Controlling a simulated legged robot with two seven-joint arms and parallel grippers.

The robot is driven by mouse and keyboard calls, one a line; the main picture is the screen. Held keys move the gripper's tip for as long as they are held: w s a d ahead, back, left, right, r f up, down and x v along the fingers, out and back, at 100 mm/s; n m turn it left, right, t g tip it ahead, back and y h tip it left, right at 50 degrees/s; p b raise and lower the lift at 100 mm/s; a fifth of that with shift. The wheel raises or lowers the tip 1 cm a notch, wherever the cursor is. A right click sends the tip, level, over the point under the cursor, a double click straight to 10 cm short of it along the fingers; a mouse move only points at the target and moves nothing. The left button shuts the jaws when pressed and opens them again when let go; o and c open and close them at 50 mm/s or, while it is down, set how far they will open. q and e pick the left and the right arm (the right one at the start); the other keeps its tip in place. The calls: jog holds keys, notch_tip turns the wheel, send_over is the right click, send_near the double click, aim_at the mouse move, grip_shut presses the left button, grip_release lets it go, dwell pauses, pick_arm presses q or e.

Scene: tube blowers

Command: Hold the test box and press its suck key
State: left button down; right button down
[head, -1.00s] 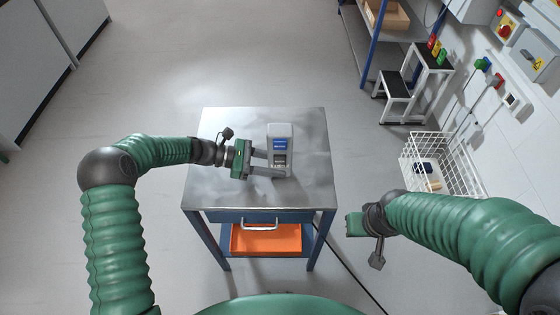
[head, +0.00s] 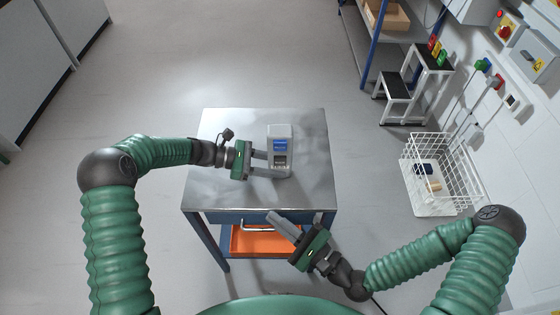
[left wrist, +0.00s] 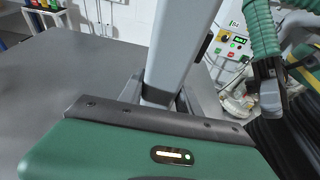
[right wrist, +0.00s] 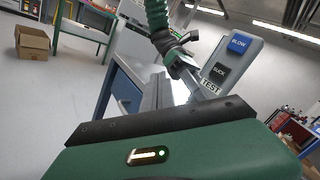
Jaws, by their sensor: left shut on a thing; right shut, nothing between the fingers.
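The test box (head: 281,132) is a pale grey block standing on the metal-topped table. Its blue key (head: 280,145) lies above the dark suck key (head: 280,160). The right wrist view reads BLOW on the blue key (right wrist: 237,44), SUCK on the dark key (right wrist: 219,72) and TEST below. My left gripper (head: 262,163) is shut on the test box from its left side. In the left wrist view, the box (left wrist: 180,50) rises between the fingers. My right gripper (head: 277,218) is shut and empty at the table's front edge, nearer me than the box and apart from it.
The table top (head: 225,125) is otherwise clear. An orange tray (head: 262,240) lies on the shelf below its drawer. A white wire basket (head: 440,190) with small items stands right of the table. A step stool (head: 410,90) and shelving are at the back right.

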aim_at(280, 162)
jog(key=r+m+t, duration=0.1)
jog(key=d+r+m+t, duration=0.1)
jog(key=r, duration=0.1)
jog(key=w+r+m+t, duration=0.1)
jog(key=r+m, duration=0.1)
jog(key=shift+d+t, duration=0.3)
jog(key=shift+w+f, duration=0.1)
jog(key=shift+w, duration=4.35)
jog(key=shift+w, duration=0.35)
